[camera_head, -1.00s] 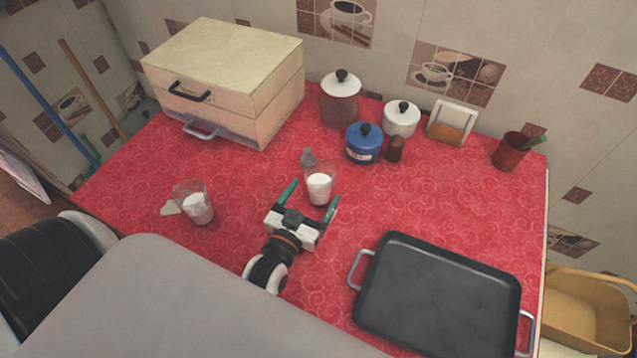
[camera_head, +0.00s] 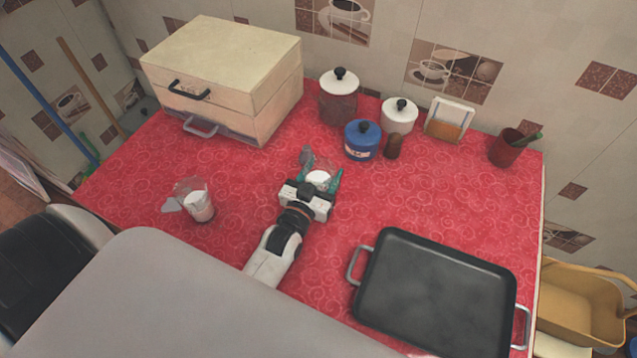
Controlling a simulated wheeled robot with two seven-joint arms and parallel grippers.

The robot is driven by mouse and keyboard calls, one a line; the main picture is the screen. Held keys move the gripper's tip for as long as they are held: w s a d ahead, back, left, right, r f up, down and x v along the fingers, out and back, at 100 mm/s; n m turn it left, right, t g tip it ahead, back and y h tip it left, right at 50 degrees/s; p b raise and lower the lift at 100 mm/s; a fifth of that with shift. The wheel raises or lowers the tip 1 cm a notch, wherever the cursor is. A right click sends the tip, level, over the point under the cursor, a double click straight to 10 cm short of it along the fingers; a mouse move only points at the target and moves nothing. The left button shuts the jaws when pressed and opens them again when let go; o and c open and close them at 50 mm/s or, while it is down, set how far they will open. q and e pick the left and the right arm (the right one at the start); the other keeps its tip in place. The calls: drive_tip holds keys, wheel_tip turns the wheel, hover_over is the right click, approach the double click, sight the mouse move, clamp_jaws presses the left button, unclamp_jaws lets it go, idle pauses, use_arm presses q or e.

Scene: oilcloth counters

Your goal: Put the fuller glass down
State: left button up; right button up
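A clear glass (camera_head: 318,177) with white contents stands on the red counter near the middle, partly hidden by my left gripper. Before the gripper covered it, its white contents reached close to the rim. A second clear glass (camera_head: 198,204) stands to the left, with white contents in its lower part and a clear band above. My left gripper (camera_head: 321,170) has its teal fingers on either side of the middle glass, spread apart; contact with the glass does not show. My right gripper is not in view.
A small grey item (camera_head: 307,157) stands just behind the middle glass. A blue lidded pot (camera_head: 362,143) and brown shaker (camera_head: 393,147) stand behind right. A black tray (camera_head: 435,295) fills the front right. The red counter (camera_head: 245,185) is clear between the glasses.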

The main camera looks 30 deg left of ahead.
use_arm(q)
drive_tip(key=c, duration=0.6)
drive_tip(key=shift+c, duration=0.4)
drive_tip(key=shift+r, duration=0.15)
